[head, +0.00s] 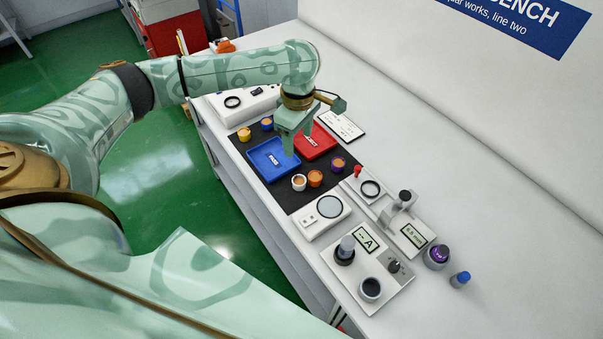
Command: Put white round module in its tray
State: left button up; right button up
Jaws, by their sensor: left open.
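The white round module (299,183) stands on the dark mat (288,201), just in front of the blue tray (262,163). It has a white rim and an orange-brown top. The red tray (322,147) lies behind and to the right of the blue one. Both trays carry a small white label, too small to read. My left gripper (297,142) is open and points down above the trays, behind the module and apart from it. It hides parts of both trays. My right gripper is out of view.
Orange (315,178) and purple (338,164) modules stand right of the white one. Yellow (244,134) and blue (267,124) modules stand at the mat's far left. White instruments (322,217) fill the bench nearer me. The bench's right side (440,170) is clear.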

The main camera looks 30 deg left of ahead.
pick_arm(q)
jog(key=b, duration=0.5)
send_over(299, 182)
notch_tip(299, 182, down, 11)
jog(key=shift+f, duration=0.1)
notch_tip(299, 182, down, 5)
jog(key=b, duration=0.3)
jog(key=shift+w+f, duration=0.15)
jog(key=shift+c, duration=0.7)
jog(key=c, duration=1)
jog(key=shift+r, duration=0.2)
